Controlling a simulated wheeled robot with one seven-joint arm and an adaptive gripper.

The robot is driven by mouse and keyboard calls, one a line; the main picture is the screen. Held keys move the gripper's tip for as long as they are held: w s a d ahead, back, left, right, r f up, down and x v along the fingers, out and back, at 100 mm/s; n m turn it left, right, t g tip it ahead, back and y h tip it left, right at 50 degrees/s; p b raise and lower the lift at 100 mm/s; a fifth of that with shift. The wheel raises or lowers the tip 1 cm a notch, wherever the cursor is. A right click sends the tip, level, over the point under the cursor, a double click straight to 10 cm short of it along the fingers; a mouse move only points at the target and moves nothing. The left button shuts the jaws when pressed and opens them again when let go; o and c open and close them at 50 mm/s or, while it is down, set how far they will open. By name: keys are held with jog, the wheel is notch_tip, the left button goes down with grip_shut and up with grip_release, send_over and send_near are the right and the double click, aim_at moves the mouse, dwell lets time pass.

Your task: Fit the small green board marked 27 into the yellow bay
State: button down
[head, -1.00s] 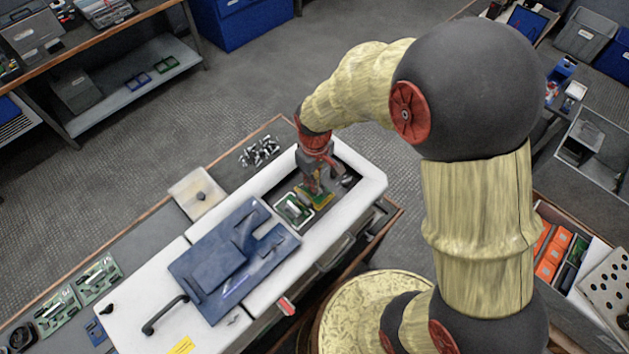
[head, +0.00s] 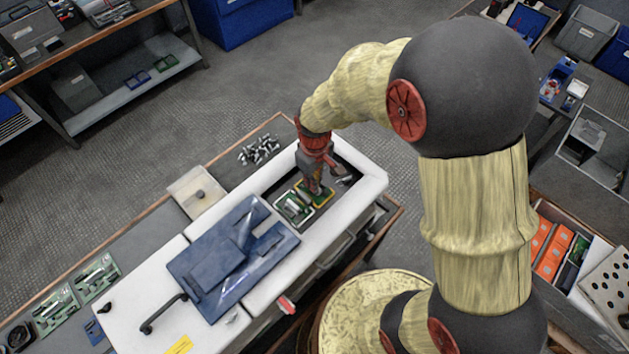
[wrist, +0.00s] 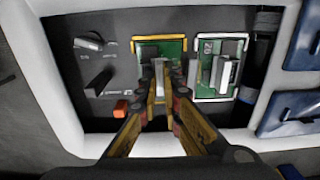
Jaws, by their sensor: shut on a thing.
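The yellow bay (wrist: 136,46) is a yellow-rimmed frame inside the open white housing. The small green board (wrist: 150,48) lies within the yellow outline in the wrist view, partly hidden by my fingers. My gripper (wrist: 167,80) is shut on the board by its raised middle part, pointing down. In the head view my gripper (head: 314,186) is over the yellow bay (head: 325,199), and the green board shows only as a sliver. I cannot read the mark 27 or tell whether the board is fully seated.
A white-rimmed bay (wrist: 200,65) with another green board is close on the right in the wrist view. Knobs (wrist: 98,82) and an orange block (wrist: 120,109) are to the left. The housing's white rim (head: 365,170) surrounds the opening. A blue cover (head: 235,260) lies on the housing.

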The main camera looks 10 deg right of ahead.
jog(key=c, duration=2)
grip_release()
jog(key=shift+o, duration=0.5)
jog(key=shift+r, duration=0.1)
notch_tip(320, 180, up, 12)
